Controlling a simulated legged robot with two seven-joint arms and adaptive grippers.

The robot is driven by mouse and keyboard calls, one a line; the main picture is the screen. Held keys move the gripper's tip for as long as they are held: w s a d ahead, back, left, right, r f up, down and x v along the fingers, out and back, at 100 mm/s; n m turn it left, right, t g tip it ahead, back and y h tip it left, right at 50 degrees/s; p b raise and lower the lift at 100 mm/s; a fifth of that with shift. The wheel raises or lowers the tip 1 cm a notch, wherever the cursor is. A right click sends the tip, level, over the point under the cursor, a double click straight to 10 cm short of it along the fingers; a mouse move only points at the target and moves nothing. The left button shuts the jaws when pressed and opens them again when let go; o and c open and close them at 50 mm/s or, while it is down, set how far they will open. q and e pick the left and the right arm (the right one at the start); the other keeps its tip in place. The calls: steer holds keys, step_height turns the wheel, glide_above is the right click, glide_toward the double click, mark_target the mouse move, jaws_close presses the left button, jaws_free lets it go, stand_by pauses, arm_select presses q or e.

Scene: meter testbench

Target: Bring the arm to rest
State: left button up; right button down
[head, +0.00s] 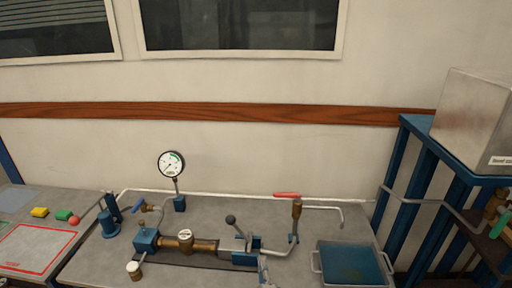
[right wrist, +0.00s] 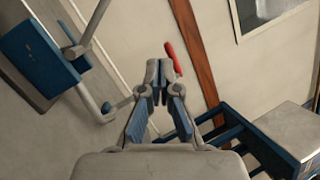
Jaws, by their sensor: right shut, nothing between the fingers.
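My right gripper (right wrist: 157,82) is shut and empty in the right wrist view, its two fingertips together. In the head view, the grey part at the bottom centre (head: 264,266) seems to be this gripper, low beside the blue clamp block (head: 240,246); most of the arm is out of the picture. A red lever handle (right wrist: 172,58) shows just beyond the fingertips in the wrist view; I cannot tell whether they touch. The red lever (head: 287,194) tops a brass valve (head: 296,208) in the head view. My left gripper is not in view.
A brass meter (head: 185,240) sits in the pipe line, with a pressure gauge (head: 171,164) behind it. A blue tray (head: 350,264) stands to the right. A blue rack (head: 410,180) carries a metal box (head: 472,120) at the far right. Small blocks lie at the left.

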steer(key=s+d+f+n+g+y, duration=0.25)
steer(key=s+f+n+g, duration=0.25)
steer(key=s+f+n, duration=0.3)
steer(key=s+d+f+n+g+y, duration=0.1)
steer(key=s+d+f+n+g, duration=0.2)
steer(key=s+f+n+g, duration=0.35)
steer(key=s+d+f+n+g+h, duration=0.35)
steer(key=s+d, duration=0.25)
steer(key=s, duration=0.5)
steer(key=s+d+f+n+g+h, duration=0.2)
steer(key=s+d+f+n+g, duration=0.15)
steer(key=s+d, duration=0.55)
steer(key=s+a+f+n, duration=0.1)
steer(key=s+f, duration=0.1)
steer(key=f, duration=1.1)
steer(key=s+a+f, duration=0.1)
steer(key=s+f, duration=0.2)
steer(key=f, duration=1)
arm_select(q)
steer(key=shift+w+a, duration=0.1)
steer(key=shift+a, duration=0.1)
arm_select(e)
steer(key=s+d+f+g, duration=0.2)
steer(key=s+d+f, duration=0.1)
steer(key=s+f, duration=1.2)
steer(key=shift+s+d+f+h, duration=0.15)
steer(key=shift+s+f+h, duration=0.15)
steer(key=shift+s, duration=0.85)
